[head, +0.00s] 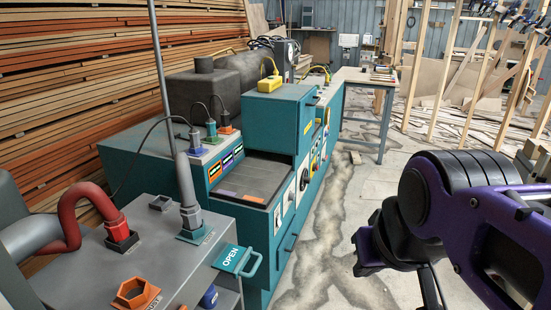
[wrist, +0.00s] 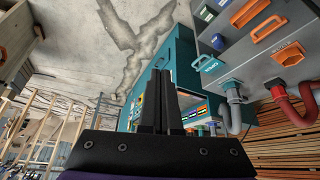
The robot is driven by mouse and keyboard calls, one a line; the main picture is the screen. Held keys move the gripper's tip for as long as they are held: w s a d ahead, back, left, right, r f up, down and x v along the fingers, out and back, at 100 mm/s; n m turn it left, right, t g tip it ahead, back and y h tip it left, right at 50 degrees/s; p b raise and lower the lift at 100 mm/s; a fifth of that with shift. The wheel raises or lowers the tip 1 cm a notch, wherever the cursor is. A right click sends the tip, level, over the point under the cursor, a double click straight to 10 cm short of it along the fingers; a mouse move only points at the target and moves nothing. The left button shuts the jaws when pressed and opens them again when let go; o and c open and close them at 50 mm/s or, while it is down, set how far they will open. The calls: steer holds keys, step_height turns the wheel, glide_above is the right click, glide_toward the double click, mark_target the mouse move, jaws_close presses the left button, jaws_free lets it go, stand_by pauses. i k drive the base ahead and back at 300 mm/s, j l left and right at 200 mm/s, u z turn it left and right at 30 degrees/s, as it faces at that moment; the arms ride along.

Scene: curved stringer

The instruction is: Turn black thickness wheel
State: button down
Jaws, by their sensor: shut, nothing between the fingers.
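The teal machine (head: 262,235) stands left of my arm in the head view, with its control side facing the aisle. A round black dial (head: 304,179) on a white plate sits on that side; it may be the black thickness wheel, but it is too small to be sure. My gripper (wrist: 161,76) shows in the wrist view with its two black fingers together and nothing between them. In the head view my purple arm is at the right, apart from the machine across the floor. No black wheel can be made out in the wrist view.
A grey cart (head: 180,262) with hoses and an OPEN handle (head: 236,260) stands at the front left. A teal-legged table (head: 366,112) is behind the machine. Stacked boards (head: 120,60) line the left wall. The stained concrete floor (head: 335,225) between machine and arm is clear.

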mark_target(305, 179)
steer(key=z, duration=0.1)
steer(key=i+l, duration=0.2)
steer(key=i, duration=0.25)
steer(key=i+l, duration=0.2)
steer(key=i, duration=0.2)
steer(key=i+l, duration=0.2)
steer(key=i, duration=0.25)
steer(key=i+l, duration=0.25)
steer(key=i, duration=0.15)
